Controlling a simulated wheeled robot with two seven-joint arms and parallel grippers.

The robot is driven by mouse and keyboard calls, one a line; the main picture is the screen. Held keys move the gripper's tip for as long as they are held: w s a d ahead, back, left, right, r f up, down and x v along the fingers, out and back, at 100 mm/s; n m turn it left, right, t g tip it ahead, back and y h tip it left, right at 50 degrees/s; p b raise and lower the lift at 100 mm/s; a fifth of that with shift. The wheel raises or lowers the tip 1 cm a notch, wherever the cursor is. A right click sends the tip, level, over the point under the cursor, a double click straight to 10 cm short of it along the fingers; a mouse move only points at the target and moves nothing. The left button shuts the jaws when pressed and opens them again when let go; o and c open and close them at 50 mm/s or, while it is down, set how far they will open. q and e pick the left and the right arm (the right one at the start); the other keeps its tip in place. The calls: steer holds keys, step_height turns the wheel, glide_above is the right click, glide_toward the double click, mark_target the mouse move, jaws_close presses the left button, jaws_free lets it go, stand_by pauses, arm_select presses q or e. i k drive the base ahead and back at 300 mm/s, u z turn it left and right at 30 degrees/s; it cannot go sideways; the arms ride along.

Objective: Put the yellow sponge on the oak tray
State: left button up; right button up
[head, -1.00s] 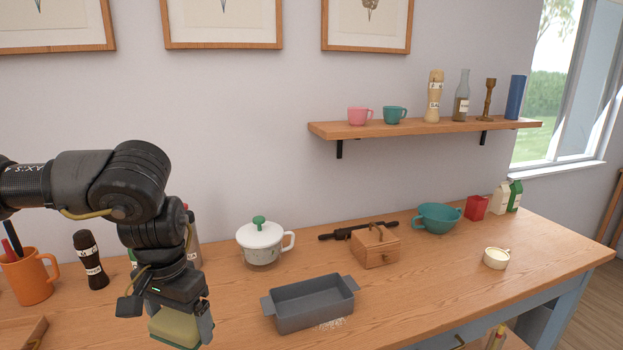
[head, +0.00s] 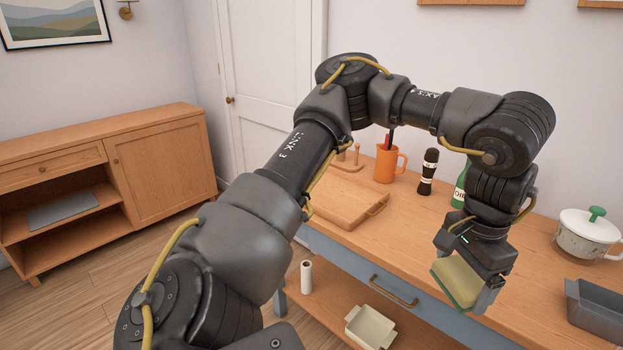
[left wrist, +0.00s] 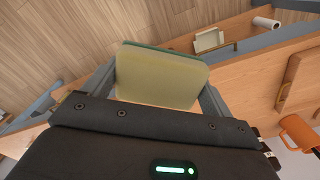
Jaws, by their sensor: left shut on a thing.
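The yellow sponge (head: 456,281) with a green layer is held between the fingers of my left gripper (head: 463,286), above the front edge of the counter. In the left wrist view the sponge (left wrist: 160,77) fills the space between both fingers. A flat wooden piece with a handle (head: 343,203), which looks like the oak tray, lies on the counter left of the gripper. I cannot tell for certain whether it is a tray or a board. Its visible top is bare. My right gripper is not in view.
An orange mug (head: 385,164), a dark mill (head: 428,172) and a green bottle (head: 459,188) stand behind. A white lidded pot (head: 585,236) and grey dish (head: 597,310) are at right. A cream dish (head: 369,328) and white roll (head: 306,277) are on the lower shelf.

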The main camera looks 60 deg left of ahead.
mark_target(345, 201)
steer(key=u, duration=0.45)
steer(key=i, duration=0.25)
steer(key=u, duration=0.9)
steer(key=i, duration=1.3)
steer(key=z, duration=0.1)
